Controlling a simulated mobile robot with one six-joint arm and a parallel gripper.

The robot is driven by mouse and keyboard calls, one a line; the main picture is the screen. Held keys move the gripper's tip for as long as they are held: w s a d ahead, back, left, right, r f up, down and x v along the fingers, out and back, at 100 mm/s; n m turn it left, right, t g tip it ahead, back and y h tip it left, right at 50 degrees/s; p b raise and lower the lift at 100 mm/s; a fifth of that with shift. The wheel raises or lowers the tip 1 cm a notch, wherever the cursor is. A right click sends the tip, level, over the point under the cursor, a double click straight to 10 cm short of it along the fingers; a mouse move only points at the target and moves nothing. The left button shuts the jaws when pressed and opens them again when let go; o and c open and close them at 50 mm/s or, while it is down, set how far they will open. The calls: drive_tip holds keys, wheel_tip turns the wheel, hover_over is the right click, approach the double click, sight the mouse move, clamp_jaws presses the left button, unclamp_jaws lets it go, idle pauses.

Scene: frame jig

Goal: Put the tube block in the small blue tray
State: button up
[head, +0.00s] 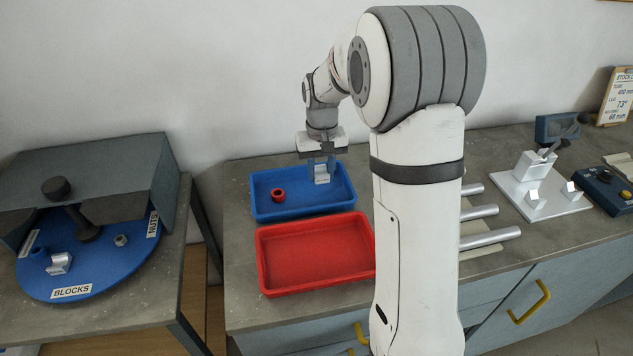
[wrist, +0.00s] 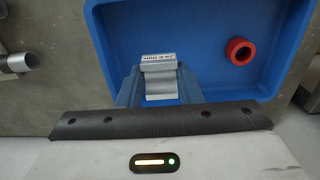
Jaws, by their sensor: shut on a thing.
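The tube block, a small silvery block with a grooved face (wrist: 160,80), sits between the fingers of my gripper (wrist: 158,92) in the wrist view. In the head view the block (head: 322,175) is at the lower end of my gripper (head: 320,170), over the right part of the blue tray (head: 262,211). The gripper is shut on it. I cannot tell whether the block touches the tray floor. The blue tray also shows in the wrist view (wrist: 205,35). A red ring (head: 278,195) lies in its left part; it also shows in the wrist view (wrist: 239,51).
A red tray (head: 315,255), empty, stands in front of the blue tray. Several metal tubes (head: 490,237) lie to the right, behind my arm. A white jig (head: 540,190) is farther right. A blue turntable (head: 85,270) with another block (head: 60,263) and a nut is at left.

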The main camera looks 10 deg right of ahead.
sight(321, 193)
drive_tip(key=shift+s+f, duration=0.1)
drive_tip(key=shift+f, duration=2.15)
drive_tip(key=shift+f, duration=0.2)
drive_tip(key=o, duration=1)
drive_tip(key=shift+r, duration=0.1)
wheel_tip(321, 193, up, 12)
drive_tip(key=shift+r, duration=0.1)
drive_tip(key=s+t, duration=0.1)
drive_tip(key=s, duration=0.7)
drive_tip(key=s+t, duration=0.1)
drive_tip(key=s, duration=1.6)
drive_tip(key=shift+s+t, duration=0.35)
drive_tip(key=shift+t, duration=0.05)
